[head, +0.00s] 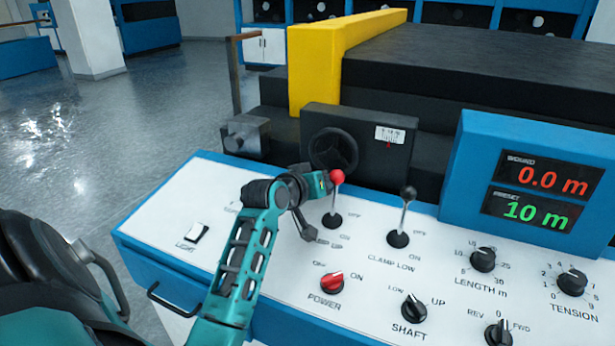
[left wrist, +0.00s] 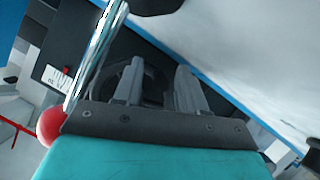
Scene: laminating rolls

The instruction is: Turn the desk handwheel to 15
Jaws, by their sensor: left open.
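The black desk handwheel (head: 333,149) is on the front of a dark upright panel behind the white desk. A small white scale (head: 389,135) with a red mark is to its right; its reading is too small to tell. My left gripper (head: 318,183) is low in front of the handwheel, beside the red-knobbed lever (head: 337,177). In the left wrist view the two fingers (left wrist: 160,88) are spread and empty, pointing towards the dark wheel, partly hidden behind them. I cannot tell whether they touch it. My right gripper is out of view.
The red-knobbed lever's shiny stem (left wrist: 97,55) passes close beside my left gripper. A black-knobbed clamp lever (head: 408,193) stands to the right. Power switch (head: 332,283), several dials and a blue display box (head: 470,150) reading 0.0 m and 10 m occupy the desk.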

